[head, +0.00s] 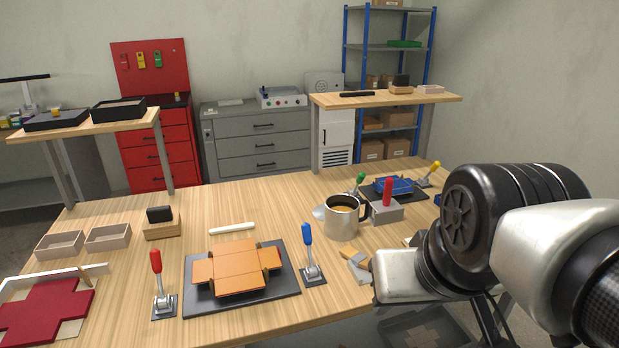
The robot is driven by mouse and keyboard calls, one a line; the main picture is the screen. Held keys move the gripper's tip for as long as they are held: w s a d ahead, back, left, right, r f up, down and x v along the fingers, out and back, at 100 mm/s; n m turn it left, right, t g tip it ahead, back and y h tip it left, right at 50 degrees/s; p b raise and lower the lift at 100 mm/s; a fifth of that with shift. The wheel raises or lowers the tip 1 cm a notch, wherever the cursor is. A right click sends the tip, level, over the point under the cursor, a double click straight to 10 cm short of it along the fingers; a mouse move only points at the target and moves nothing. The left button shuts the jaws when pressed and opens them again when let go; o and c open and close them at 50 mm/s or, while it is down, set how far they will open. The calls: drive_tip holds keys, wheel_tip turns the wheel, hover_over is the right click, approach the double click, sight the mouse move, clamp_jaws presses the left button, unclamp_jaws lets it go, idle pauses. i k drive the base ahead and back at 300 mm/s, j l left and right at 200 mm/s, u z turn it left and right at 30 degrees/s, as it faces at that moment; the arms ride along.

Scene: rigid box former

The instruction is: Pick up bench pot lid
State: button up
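A metal pot (341,220) with a black handle stands upright on the wooden bench, right of centre. Its top is open, and a brown content shows inside the rim. My arm fills the right side of the view and hides part of the bench there. My gripper's fingers are not in view, so I cannot see whether they hold anything.
An orange box blank (238,270) lies on a dark plate between a red-handled clamp (157,280) and a blue-handled clamp (310,260). A grey block with a red knob (386,207) stands beside the pot. Small scraps (355,262) lie before it. Bare wood shows at the back left.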

sight(319, 211)
drive_tip(key=i+l+u, duration=0.5)
drive_tip(key=i+l, duration=0.15)
drive_tip(key=l, duration=0.3)
